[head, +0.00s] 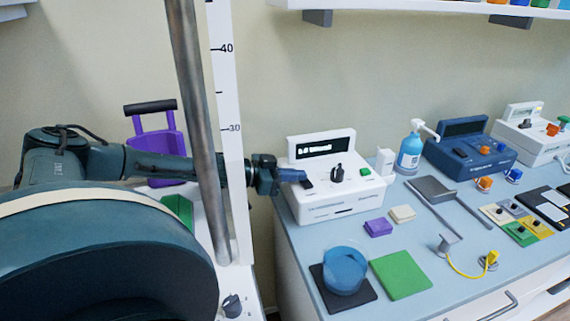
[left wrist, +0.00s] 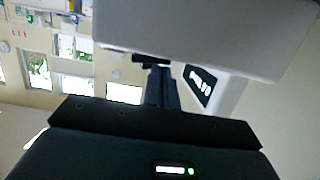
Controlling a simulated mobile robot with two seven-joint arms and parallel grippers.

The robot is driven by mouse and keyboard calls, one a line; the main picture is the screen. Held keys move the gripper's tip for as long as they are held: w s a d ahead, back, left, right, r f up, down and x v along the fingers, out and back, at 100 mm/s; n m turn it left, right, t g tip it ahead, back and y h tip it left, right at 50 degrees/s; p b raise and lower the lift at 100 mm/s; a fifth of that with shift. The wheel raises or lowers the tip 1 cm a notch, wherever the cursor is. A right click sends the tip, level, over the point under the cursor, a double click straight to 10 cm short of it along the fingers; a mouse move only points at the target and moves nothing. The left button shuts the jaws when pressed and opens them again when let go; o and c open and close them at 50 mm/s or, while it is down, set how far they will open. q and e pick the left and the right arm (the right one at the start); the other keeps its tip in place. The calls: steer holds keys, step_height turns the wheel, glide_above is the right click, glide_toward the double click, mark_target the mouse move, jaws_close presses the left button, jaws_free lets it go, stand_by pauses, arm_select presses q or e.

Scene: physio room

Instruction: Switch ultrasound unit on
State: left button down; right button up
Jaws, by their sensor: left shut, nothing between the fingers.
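A white unit (head: 338,207), which I take to be the ultrasound unit, stands at the left end of the blue-grey counter. Its dark display (head: 325,148) shows light characters. A black knob (head: 337,173), a green button (head: 365,171) and a small black switch (head: 307,184) sit on its sloped face. My left gripper (head: 301,176) is shut and empty, with its tips at the unit's left side, close by the black switch. I cannot tell whether they touch it. In the left wrist view the gripper (left wrist: 160,88) points toward the white unit (left wrist: 215,35). My right gripper is not in view.
A blue pump bottle (head: 410,150) and a blue unit (head: 470,150) stand right of the white unit. A blue round item (head: 345,268) and green pad (head: 401,276) lie in front.

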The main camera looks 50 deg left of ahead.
arm_select(q)
steer(key=shift+r+p, duration=0.45)
steer(key=shift+r, duration=0.05)
steer(key=r+p, duration=0.2)
steer(key=p, duration=0.1)
steer(key=r+p, duration=0.1)
steer(key=shift+w+a+r, duration=0.15)
steer(key=shift+a+r, duration=0.1)
steer(key=shift+r, duration=0.15)
steer(key=f+p+v, duration=0.1)
steer(key=p+v, duration=0.1)
steer(key=v, duration=0.8)
steer(key=shift+a, duration=0.25)
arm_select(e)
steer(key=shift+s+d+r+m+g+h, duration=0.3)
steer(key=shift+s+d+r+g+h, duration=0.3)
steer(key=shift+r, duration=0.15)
arm_select(q)
steer(key=shift+d, duration=0.1)
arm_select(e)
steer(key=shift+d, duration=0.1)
